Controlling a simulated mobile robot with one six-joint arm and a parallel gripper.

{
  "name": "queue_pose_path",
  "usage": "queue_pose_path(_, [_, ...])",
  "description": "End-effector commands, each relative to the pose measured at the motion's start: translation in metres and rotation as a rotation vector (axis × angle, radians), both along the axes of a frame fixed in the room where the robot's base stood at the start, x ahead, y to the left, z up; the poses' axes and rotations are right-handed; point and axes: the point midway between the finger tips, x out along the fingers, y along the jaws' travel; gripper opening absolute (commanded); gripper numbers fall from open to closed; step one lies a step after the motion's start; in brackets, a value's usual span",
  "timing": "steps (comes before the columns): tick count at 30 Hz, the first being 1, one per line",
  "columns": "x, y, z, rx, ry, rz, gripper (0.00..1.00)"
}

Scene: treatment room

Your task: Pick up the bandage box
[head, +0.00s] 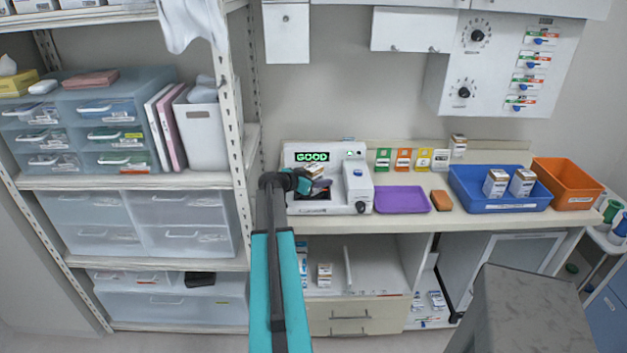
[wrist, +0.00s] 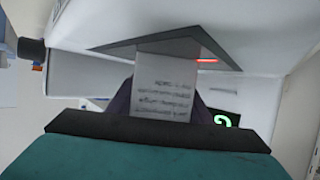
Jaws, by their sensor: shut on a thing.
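My gripper (head: 318,183) is at the front of a white machine on the counter, shut on a small white box. The held bandage box (head: 315,169) shows only in part in the head view, against the machine. In the wrist view its pale face with lines of dark print (wrist: 165,85) stands between the fingers, in front of a dark slanted opening or panel of the machine. I cannot tell whether the box touches the machine. Similar boxes stand in a blue tray (head: 502,207): one on the left (head: 495,183) and one on the right (head: 522,182).
The white machine (head: 360,190) has a green display (head: 312,157) reading "GOOD". To its right are a purple tray (head: 402,200), a brown block (head: 442,201) and an orange bin (head: 565,183). A shelf rack (head: 235,150) stands close on the left.

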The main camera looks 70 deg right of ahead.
Motion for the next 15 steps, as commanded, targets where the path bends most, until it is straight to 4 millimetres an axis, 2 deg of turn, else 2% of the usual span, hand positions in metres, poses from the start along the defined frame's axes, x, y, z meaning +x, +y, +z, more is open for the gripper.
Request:
queue_pose_path(8, [0.000,0.000,0.002,-0.001,0.000,0.000,0.18])
queue_pose_path(15, [-0.001,0.000,0.014,-0.002,-0.001,-0.002,0.18])
